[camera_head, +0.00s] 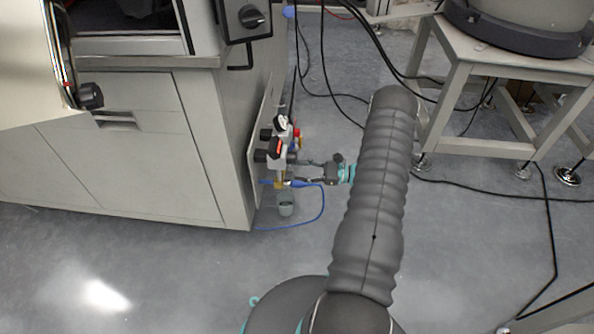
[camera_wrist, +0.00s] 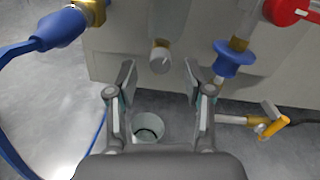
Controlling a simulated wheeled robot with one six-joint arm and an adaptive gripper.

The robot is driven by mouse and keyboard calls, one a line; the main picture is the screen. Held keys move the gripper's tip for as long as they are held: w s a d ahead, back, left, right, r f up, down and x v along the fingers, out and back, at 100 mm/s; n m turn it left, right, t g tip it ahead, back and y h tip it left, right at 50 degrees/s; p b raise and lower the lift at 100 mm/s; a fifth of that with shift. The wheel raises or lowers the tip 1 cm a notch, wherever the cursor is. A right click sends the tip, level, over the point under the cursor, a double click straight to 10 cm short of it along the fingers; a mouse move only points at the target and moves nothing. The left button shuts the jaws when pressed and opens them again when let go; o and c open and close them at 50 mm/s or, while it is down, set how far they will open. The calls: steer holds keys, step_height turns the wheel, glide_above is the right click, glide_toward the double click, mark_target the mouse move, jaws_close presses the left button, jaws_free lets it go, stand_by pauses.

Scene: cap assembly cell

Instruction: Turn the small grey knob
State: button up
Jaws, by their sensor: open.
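The small grey knob (camera_wrist: 160,56) sticks out from the pale cabinet panel at the top middle of the wrist view. It is short and round, with a brassy part behind it. My gripper (camera_wrist: 159,79) is open, with its two fingertips to the left and right of the knob and a little below it in the picture. I see a gap on both sides and no contact. In the head view my gripper (camera_head: 287,172) reaches left to the cabinet's side, below the valve cluster. I cannot make out the grey knob there.
A blue fitting (camera_wrist: 234,60), a red knob (camera_wrist: 284,10) and a yellow-handled valve (camera_wrist: 273,122) are to the right. A blue hose connector (camera_wrist: 62,28) is to the left. A grey cup (camera_head: 286,205) stands on the floor below. Black cables cross the floor.

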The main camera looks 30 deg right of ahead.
steer(key=v, duration=1)
steer(key=shift+s, duration=0.1)
